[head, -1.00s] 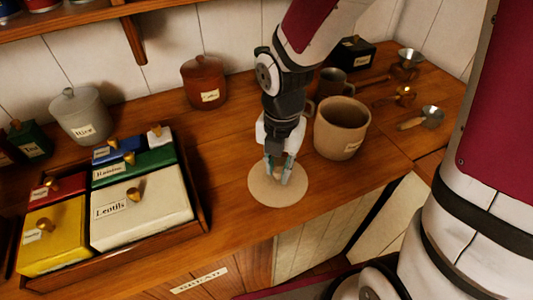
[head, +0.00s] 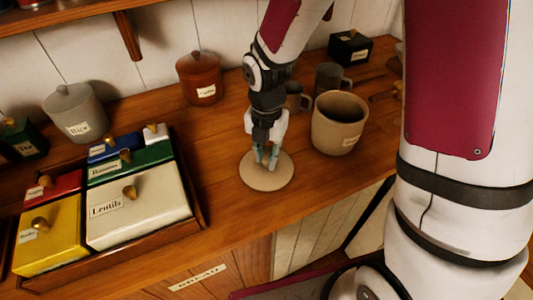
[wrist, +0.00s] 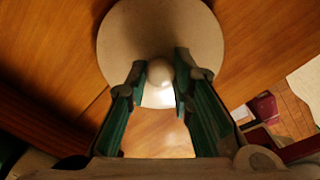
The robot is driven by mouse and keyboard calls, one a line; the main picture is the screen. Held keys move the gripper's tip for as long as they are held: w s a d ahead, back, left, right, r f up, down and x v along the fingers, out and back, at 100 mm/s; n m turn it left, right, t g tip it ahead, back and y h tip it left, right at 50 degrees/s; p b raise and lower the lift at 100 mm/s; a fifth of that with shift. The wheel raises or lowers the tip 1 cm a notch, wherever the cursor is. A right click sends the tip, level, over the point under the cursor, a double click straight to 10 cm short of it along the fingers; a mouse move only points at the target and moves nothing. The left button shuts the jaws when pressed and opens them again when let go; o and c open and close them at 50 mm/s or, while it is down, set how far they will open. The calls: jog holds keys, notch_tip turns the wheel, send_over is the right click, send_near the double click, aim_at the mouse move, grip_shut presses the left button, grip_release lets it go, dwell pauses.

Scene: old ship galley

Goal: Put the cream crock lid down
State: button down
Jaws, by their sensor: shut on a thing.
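The cream crock lid (head: 262,182) is a flat round disc with a small knob. It is level, over the wooden counter left of the open cream crock (head: 338,128). My gripper (head: 267,158) points down and is shut on the lid's knob. In the wrist view the lid (wrist: 125,45) fills the top middle, with its pale round knob between my gripper's fingers (wrist: 162,78). I cannot tell whether the lid touches the counter or hangs just above it.
A wooden tray (head: 203,222) of coloured lidded boxes stands to the left. A grey rice crock (head: 75,113) and a brown canister (head: 200,78) stand at the back. Mugs (head: 327,78) stand behind the crock. Bare counter (head: 215,130) lies behind and left of the lid.

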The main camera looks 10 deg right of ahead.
aim_at(266, 158)
jog(key=shift+f, duration=0.15)
jog(key=c, duration=1.4)
grip_release()
notch_tip(266, 158, up, 12)
jog(key=shift+s+d+r+m+t+p, duration=0.1)
jog(key=shift+s+d+r+m+t, duration=1)
jog(key=shift+s+r+m, duration=2.6)
jog(key=shift+s+d+r+m+t+p, duration=0.15)
jog(key=shift+s+d+r+m+t, duration=1.05)
jog(key=shift+m, duration=4.85)
jog(key=shift+s+d+r+m+t+p, duration=0.15)
jog(key=shift+s+d+r+m, duration=1.55)
jog(key=shift+s+m, duration=2.5)
